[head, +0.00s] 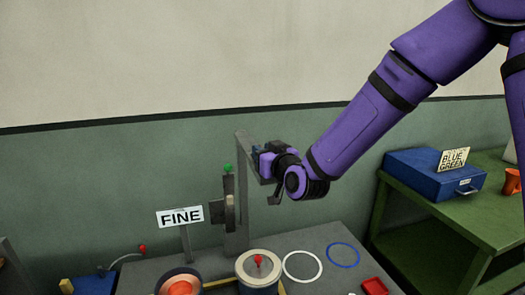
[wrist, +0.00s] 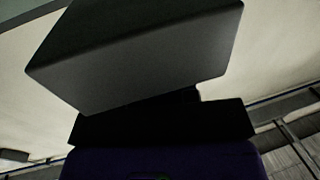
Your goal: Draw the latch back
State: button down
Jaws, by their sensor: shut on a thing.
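My gripper (head: 258,152) is at the upper end of a grey upright post (head: 241,195) in the head view. It is shut on a part there that I take to be the latch; the fingers and wrist hide most of it. In the wrist view a large dark grey block (wrist: 145,55) fills the upper middle, close to the camera, above a black part and my purple wrist. The fingertips cannot be made out there.
Left of the post stands a dark bar with a green knob (head: 227,168) and a FINE sign (head: 180,216). A red-knobbed spool (head: 258,270), a white ring (head: 303,265) and a blue ring (head: 343,255) lie below. A blue box (head: 425,176) stands on the green bench at right.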

jog(key=shift+s+d, duration=0.1)
jog(key=shift+s, duration=0.4)
jog(key=c, duration=0.8)
grip_release()
jog(key=shift+c, duration=0.2)
jog(key=shift+d, duration=0.1)
jog(key=v, duration=1)
jog(key=shift+s, duration=0.4)
jog(key=shift+d, duration=0.15)
jog(key=s+d+r+g+h, duration=0.2)
jog(key=d+r+g+h, duration=0.15)
jog(key=d, duration=0.45)
jog(key=s+d+r+m+g+h, duration=0.2)
jog(key=s+d+m+g, duration=0.1)
jog(key=s+d, duration=0.5)
jog(key=s+d+r+m+g+h, duration=0.2)
jog(key=s+d, duration=0.6)
jog(key=s, duration=0.6)
jog(key=shift+s+r+m+g+h, duration=0.2)
jog(key=shift+r+m+g+h, duration=0.2)
jog(key=shift+g+h, duration=0.45)
